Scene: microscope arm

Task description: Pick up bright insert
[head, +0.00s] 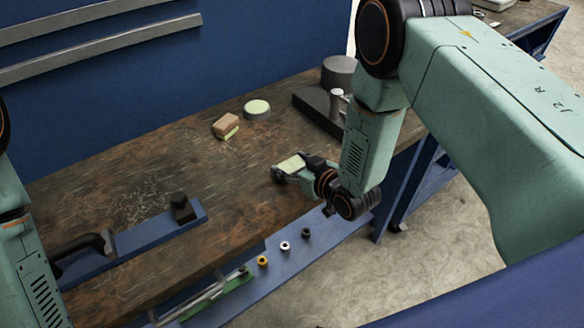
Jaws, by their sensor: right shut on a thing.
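My right gripper (279,175) is low over the wooden bench top, near its right front part. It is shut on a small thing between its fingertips. That thing is too small and too hidden to make out, so I cannot tell by sight whether it is the bright insert. A blue strip (327,228) along the bench front carries small round pieces: a yellow one (262,261), a white one (284,246) and a dark one (306,233).
A sponge-like block (226,125) and a round pale-topped piece (257,109) stand behind the gripper. A dark stand (320,109) is at the back right. A blue bar (137,236) with black fittings lies at the left. The bench middle (150,160) is clear.

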